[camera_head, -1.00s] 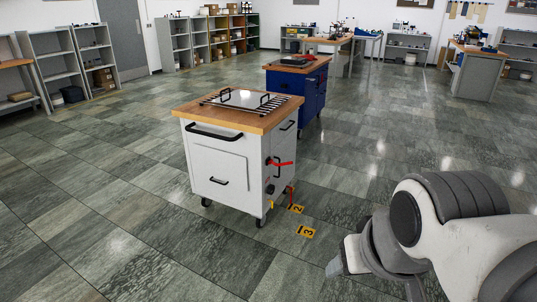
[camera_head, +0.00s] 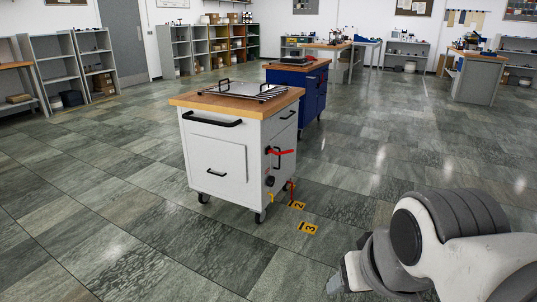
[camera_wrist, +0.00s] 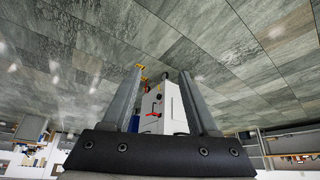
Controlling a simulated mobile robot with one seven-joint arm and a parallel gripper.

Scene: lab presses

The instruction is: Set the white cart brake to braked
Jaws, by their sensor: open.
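The white cart (camera_head: 217,158) with a wooden top stands on the floor left of centre in the head view. A red lever (camera_head: 279,152) sits on its right side, near a dark round knob (camera_head: 270,181). A small yellow part (camera_head: 271,197) shows low near the caster; which of these is the brake I cannot tell. The cart also shows upside down in the wrist view (camera_wrist: 173,106), between my fingers but well beyond them. My gripper (camera_wrist: 162,80) is open and empty. In the head view my arm is at lower right, away from the cart.
A blue cart (camera_head: 309,90) stands just behind the white one. Yellow floor markers 2 (camera_head: 297,205) and 3 (camera_head: 308,228) lie beside the white cart's right side. Shelves and workbenches line the back. The floor in front and to the right is clear.

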